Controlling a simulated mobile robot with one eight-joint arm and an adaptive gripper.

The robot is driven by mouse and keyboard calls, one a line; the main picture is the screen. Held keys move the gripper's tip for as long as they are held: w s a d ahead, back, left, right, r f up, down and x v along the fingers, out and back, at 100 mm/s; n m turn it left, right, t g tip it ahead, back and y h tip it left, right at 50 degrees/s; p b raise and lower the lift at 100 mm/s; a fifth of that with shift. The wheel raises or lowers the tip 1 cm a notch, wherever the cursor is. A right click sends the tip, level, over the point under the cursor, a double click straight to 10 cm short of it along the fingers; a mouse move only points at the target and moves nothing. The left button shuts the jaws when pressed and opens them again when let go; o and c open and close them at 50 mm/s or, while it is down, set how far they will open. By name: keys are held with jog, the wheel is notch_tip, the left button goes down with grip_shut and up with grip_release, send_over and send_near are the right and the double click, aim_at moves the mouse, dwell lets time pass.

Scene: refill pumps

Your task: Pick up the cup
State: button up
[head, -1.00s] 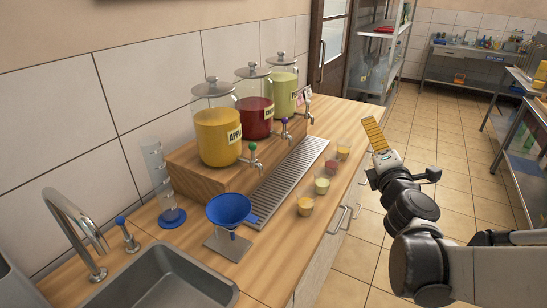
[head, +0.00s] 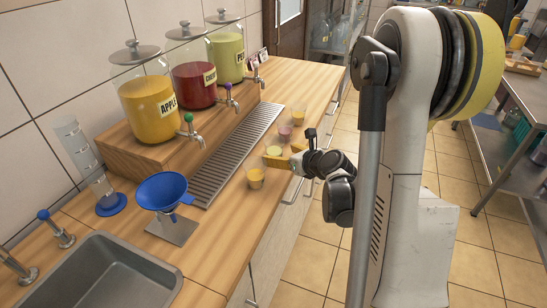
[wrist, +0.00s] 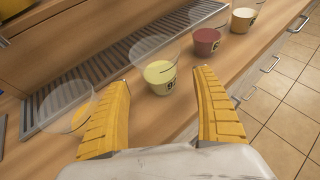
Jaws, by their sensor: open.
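Several clear cups stand in a row on the wooden counter. They are an orange-yellow cup (head: 255,179), a pale green cup (head: 274,152), a red cup (head: 284,133) and an orange one (head: 298,116) farthest away. My gripper (head: 280,160) is low beside the green cup. In the wrist view my gripper (wrist: 163,76) is open and empty, its two yellow fingers pointing at the green cup (wrist: 160,84). This cup shows upright between and just beyond the fingertips. The orange-yellow cup (wrist: 72,116) is close outside the left finger, partly hidden. The red cup (wrist: 207,42) is beyond.
A metal drip grate (head: 235,155) runs behind the cups, below the juice jars (head: 150,106) and their taps. A blue funnel (head: 163,192) on a stand and a sink (head: 105,278) are nearer. The counter's front edge has handles below it.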

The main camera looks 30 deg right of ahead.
aim_at(279, 154)
jog(key=b+x, duration=0.2)
jog(key=x, duration=0.2)
jog(key=shift+w+a+f, duration=0.1)
jog(key=shift+w+f, duration=0.15)
jog(key=shift+f, duration=0.1)
jog(key=shift+r, duration=0.1)
jog(key=c, duration=1.3)
